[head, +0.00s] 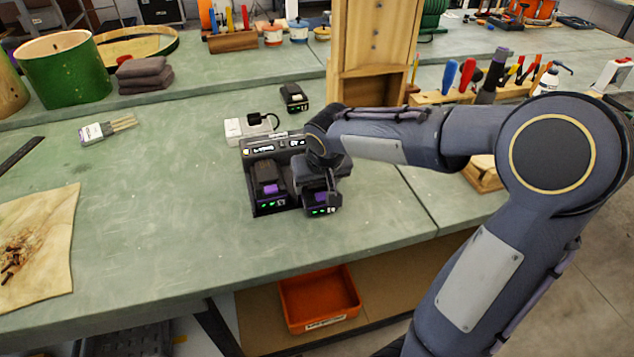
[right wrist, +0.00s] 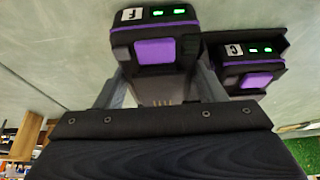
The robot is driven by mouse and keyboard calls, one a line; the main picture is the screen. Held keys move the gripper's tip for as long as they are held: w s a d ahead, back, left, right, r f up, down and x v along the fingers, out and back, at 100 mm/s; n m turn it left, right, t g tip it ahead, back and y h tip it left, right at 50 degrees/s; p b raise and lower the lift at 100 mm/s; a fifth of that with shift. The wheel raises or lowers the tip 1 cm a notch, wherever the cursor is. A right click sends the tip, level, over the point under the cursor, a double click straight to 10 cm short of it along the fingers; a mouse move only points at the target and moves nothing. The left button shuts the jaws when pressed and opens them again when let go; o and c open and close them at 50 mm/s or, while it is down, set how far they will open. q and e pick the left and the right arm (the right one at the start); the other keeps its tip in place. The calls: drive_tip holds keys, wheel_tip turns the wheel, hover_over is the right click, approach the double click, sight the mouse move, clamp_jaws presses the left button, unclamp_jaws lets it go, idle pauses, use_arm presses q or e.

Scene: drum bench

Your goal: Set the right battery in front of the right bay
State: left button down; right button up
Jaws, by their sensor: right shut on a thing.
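A dark charger (head: 262,150) with lit displays stands on the bench. A black battery with a purple latch and green lights, the left battery (head: 268,189), is at its left side; a battery marked C shows in the right wrist view (right wrist: 247,62). My right gripper (head: 320,184) is shut on the right battery (head: 321,204), at the charger's right front. In the right wrist view this battery (right wrist: 155,48) is marked F and lies between the fingers (right wrist: 160,88). My gripper hides most of the right bay, so I cannot tell how far the battery is from it. My left gripper is out of view.
Another dark battery (head: 293,97) lies behind the charger, near a white box (head: 236,131). A brush (head: 106,130) lies at left. The wooden stand (head: 372,45) is behind my right arm. Free bench (head: 170,225) lies left and in front.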

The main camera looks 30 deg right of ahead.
drive_tip(key=o, duration=1.1)
drive_tip(key=shift+s+f, duration=0.1)
drive_tip(key=shift+f, duration=0.05)
drive_tip(key=o, duration=0.3)
drive_tip(key=shift+f, duration=0.15)
drive_tip(key=shift+s, duration=0.1)
